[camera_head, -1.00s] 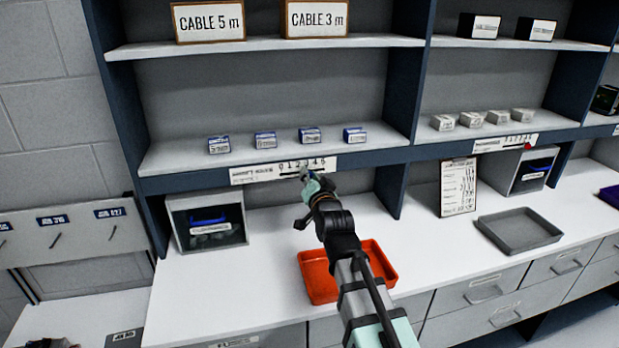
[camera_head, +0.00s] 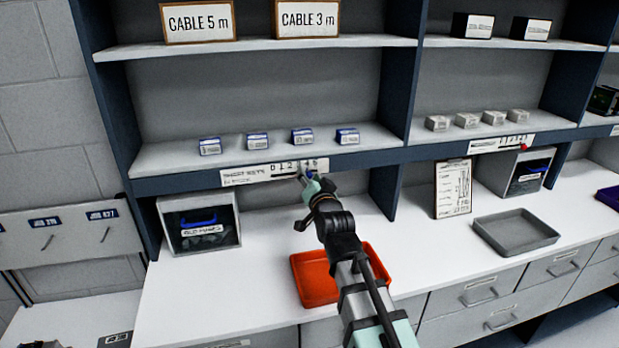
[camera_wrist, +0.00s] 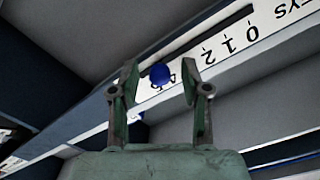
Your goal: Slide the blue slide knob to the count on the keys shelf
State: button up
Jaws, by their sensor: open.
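The blue slide knob (camera_wrist: 160,74) is a round blue button on a white scale strip (camera_wrist: 222,46) with a dark slot. In the wrist view it lies between the two fingers of my gripper (camera_wrist: 157,80), which are open on either side of it with gaps. The digits 0, 1 and 2 read clearly to its right; the digits nearer the knob are partly hidden. In the head view the strip (camera_head: 250,175) runs along the shelf edge, and my gripper (camera_head: 305,176) is at its right part, hiding the knob. Several small blue-and-white boxes (camera_head: 257,141) stand on the shelf above.
Below are a bin (camera_head: 200,224) with a blue item, an orange tray (camera_head: 315,278), a grey tray (camera_head: 515,232) and a leaning printed sheet (camera_head: 453,188). A second strip (camera_head: 490,144) with a red knob (camera_head: 524,147) is on the right.

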jog(key=v, duration=0.7)
